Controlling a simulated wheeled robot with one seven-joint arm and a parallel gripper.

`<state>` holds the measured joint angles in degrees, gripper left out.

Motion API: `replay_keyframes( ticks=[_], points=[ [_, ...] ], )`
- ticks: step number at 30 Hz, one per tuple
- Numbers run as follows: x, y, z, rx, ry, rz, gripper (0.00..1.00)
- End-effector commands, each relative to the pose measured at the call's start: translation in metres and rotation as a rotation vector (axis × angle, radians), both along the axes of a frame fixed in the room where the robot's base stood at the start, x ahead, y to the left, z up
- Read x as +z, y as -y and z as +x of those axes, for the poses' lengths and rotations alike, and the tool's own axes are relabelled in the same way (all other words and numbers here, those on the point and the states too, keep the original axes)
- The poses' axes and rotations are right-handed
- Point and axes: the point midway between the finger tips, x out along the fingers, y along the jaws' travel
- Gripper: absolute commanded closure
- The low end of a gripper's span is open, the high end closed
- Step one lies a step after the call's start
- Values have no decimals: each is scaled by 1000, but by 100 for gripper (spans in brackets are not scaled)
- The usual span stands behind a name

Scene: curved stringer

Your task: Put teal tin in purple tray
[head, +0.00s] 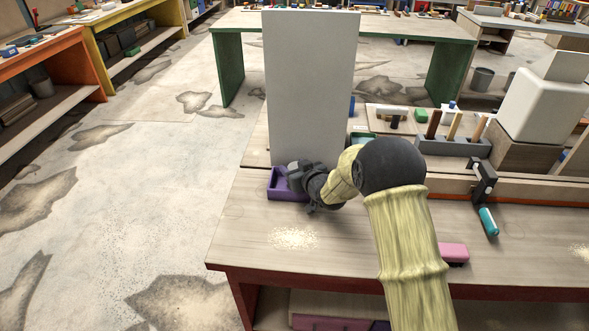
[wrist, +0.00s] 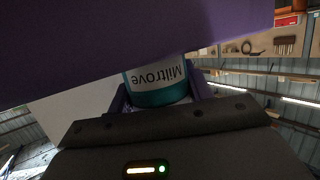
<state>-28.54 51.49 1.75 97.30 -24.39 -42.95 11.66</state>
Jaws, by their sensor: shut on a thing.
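The purple tray (head: 285,196) sits on the wooden workbench, at the foot of a tall grey panel. My gripper (head: 297,177) reaches in from the right, low over the tray. In the wrist view, the teal tin (wrist: 158,86) with a white label is between my jaws, which are shut on it. A large purple surface (wrist: 120,40) fills the top of that view and hides part of the tin. In the head view my gripper hides the tin. I cannot tell whether the tin touches the tray's floor.
The tall grey panel (head: 312,90) stands close behind the tray. A teal-and-white cylinder (head: 488,222) and a pink block (head: 453,253) lie to the right. A grey holder with sticks (head: 453,145) stands behind. The bench's front left is clear apart from pale specks.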

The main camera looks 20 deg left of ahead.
Motion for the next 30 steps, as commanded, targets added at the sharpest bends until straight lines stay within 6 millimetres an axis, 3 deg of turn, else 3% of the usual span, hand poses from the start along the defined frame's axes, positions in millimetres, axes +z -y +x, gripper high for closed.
replay_keyframes(
  ticks=[12,13,15,16,30],
  points=[
    [-10,1,1,-1,2,2,76],
    [-9,1,1,-1,2,1,44],
    [-8,1,1,-1,2,1,30],
    [-8,1,1,-1,2,1,28],
    [-4,6,-5,0,1,1,28]
  ],
)
